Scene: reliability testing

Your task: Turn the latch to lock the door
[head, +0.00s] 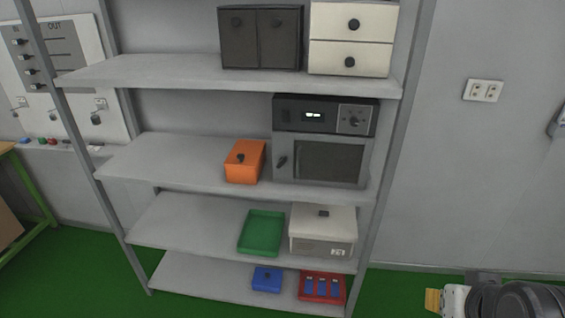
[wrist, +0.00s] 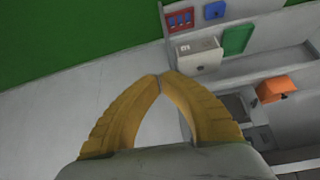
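A grey device with a dark door window (head: 328,160) stands on a middle shelf, under a black control panel with a small lit display. A small dark latch (head: 282,161) sits tilted at the left side of its door. The door looks closed. My gripper (head: 433,301) is at the bottom right of the head view, low and well away from the device. In the wrist view its yellow fingers (wrist: 161,78) meet at the tips with nothing between them. The device partly shows there (wrist: 237,108) behind the right finger; the latch cannot be made out.
The grey shelf rack (head: 190,165) also holds an orange box (head: 245,162), a green tray (head: 262,233), a white box (head: 323,232), a blue box (head: 267,279), a red tray (head: 306,287) and cabinets on top. A wall socket (head: 483,91) is at right.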

